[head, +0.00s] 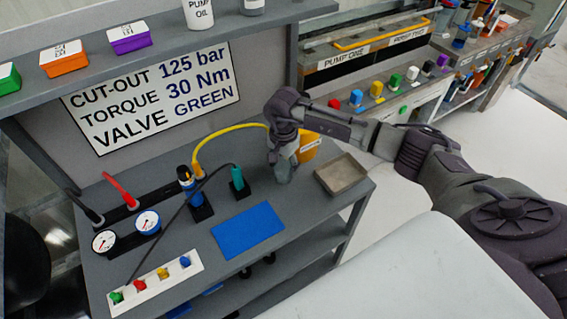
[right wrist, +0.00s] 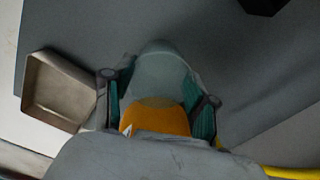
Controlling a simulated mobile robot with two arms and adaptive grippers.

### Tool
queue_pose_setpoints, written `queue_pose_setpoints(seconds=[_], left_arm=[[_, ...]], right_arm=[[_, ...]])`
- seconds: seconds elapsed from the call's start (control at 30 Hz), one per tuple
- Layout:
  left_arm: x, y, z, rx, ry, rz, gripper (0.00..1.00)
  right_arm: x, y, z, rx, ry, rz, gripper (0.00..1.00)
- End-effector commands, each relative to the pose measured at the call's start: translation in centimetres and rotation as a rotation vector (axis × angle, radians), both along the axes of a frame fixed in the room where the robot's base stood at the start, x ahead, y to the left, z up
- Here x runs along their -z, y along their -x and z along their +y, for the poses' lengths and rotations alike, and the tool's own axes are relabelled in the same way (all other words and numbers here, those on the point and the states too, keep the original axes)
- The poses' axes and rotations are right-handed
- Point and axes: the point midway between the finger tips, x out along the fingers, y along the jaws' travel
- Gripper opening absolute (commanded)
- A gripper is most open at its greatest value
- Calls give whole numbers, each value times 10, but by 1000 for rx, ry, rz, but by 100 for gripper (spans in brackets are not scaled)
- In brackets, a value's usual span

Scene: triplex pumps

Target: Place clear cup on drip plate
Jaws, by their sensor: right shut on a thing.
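The clear cup (right wrist: 160,72) is a see-through, greyish vessel in the right wrist view. My right gripper (right wrist: 158,105) is shut on it, with a teal finger pad on each side. In the head view my right gripper (head: 285,172) points down over the bench, left of the drip plate; the cup is hard to make out there. The drip plate (head: 342,175) is a shallow, square, tan-grey metal tray at the bench's right end. It looks empty and also shows left of the cup in the right wrist view (right wrist: 55,92). My left gripper is not in view.
A labelled orange container (head: 309,147) stands behind my right gripper. A blue mat (head: 247,230) lies left of it. A teal-handled tool (head: 237,178), a yellow hose (head: 205,142), gauges (head: 148,222) and a valve strip (head: 155,282) are farther left.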

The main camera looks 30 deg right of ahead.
Motion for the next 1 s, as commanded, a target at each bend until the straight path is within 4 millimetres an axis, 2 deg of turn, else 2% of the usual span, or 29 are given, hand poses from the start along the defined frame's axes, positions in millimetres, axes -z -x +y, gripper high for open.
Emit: queue_pose_setpoints(seconds=[0.1,0.13,0.27,0.57,0.7,0.87,1.0], left_arm=[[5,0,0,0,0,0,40],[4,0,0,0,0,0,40],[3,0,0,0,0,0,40],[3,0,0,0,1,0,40],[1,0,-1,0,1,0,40],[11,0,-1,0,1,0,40],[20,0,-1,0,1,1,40]], right_arm=[[4,0,0,0,1,0,34],[3,0,0,1,1,0,61],[2,0,0,1,1,0,82],[2,0,0,1,0,0,82],[-4,-1,0,0,0,-1,82],[-31,-2,-1,-1,1,-7,82],[-63,-2,-1,-1,2,-6,82]])
